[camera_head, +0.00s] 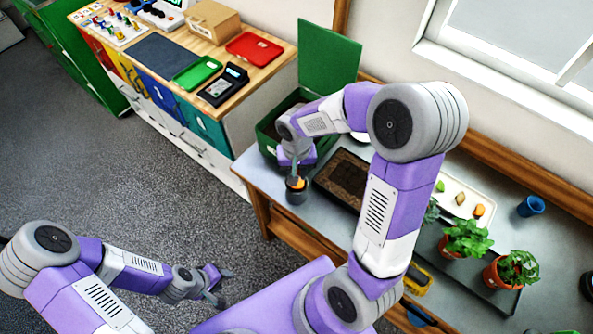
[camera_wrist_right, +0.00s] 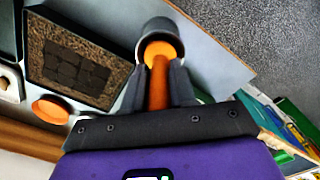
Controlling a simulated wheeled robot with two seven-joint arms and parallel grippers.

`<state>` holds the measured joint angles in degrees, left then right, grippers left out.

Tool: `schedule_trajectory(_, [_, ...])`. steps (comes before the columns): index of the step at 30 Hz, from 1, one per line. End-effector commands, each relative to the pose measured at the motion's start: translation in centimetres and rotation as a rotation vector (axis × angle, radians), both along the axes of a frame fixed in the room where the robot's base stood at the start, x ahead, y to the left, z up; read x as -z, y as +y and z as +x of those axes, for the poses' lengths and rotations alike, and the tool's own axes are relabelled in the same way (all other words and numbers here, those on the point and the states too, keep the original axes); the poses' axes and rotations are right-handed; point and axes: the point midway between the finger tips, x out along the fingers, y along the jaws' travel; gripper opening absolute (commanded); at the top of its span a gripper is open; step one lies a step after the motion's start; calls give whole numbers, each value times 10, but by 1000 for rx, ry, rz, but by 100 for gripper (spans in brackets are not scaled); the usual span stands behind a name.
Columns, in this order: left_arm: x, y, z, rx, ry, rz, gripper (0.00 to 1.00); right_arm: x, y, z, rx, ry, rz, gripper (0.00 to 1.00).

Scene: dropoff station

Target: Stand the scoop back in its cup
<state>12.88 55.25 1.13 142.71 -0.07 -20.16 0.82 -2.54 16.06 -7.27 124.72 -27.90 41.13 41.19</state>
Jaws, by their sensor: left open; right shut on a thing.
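The orange scoop (camera_wrist_right: 158,85) is between the fingers of my right gripper (camera_wrist_right: 157,70), which is shut on its handle. In the head view the right gripper (camera_head: 294,171) points down over the dark grey cup (camera_head: 296,197), with the scoop's orange part (camera_head: 297,183) at the cup's mouth. In the wrist view the scoop's orange end overlaps the opening of the cup (camera_wrist_right: 158,24); how deep it sits is hidden. The cup stands near the bench's front edge. My left gripper (camera_head: 223,287) is open and empty over the floor, away from the bench.
A soil tray (camera_head: 318,182) lies right of the cup, also in the wrist view (camera_wrist_right: 42,80). A green bin (camera_head: 264,139) with raised lid (camera_head: 328,55) stands behind. Potted plants (camera_head: 467,239) and a blue cup (camera_head: 531,206) are farther right. The bench edge is close to the cup.

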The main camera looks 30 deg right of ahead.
Motion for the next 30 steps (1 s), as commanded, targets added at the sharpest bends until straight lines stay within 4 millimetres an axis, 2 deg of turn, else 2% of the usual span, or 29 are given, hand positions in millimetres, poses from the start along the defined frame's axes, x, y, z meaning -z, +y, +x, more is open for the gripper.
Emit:
schedule_trajectory(12, [2, 0, 0, 0, 0, 0, 43, 2, 0, 0, 0, 0, 0, 0])
schedule_trajectory(13, [2, 0, 0, 0, 0, 0, 43, 2, 0, 0, 0, 0, 0, 29])
schedule_trajectory(18, [3, 0, 0, 0, 0, 0, 43, 2, 0, 0, 0, 0, 0, 55])
schedule_trajectory(26, [2, 0, 0, 0, 0, 0, 43, 2, 0, 0, 0, 0, 0, 55])
schedule_trajectory(30, [0, 0, 0, 0, 0, 0, 43, -8, 0, 1, 0, -3, 0, 55])
